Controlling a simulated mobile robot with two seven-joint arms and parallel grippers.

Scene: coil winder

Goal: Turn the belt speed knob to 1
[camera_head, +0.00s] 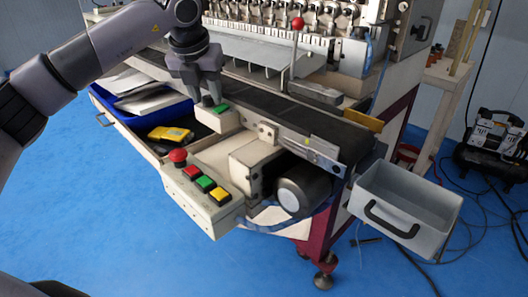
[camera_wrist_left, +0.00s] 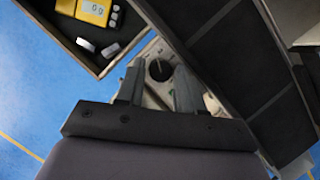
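The belt speed knob (camera_wrist_left: 160,70) is a round black knob on a pale control box in the left wrist view. The box (camera_head: 215,124) also shows in the head view beside the conveyor, with a green button (camera_head: 221,108) on top. My left gripper (camera_head: 204,100) points down over this box. In the left wrist view its two fingers (camera_wrist_left: 159,82) stand apart, one on each side of the knob, with no clear grip on it. The knob's scale and setting are too small to read. In the head view the fingers hide the knob. My right gripper is in neither view.
A dark conveyor belt (camera_head: 290,110) runs close beside the box. An open drawer with a blue tray (camera_head: 115,103) and yellow meter (camera_head: 171,134) lies to the left. A panel with a red stop button (camera_head: 178,156) stands in front. A grey bin (camera_head: 408,202) is at right.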

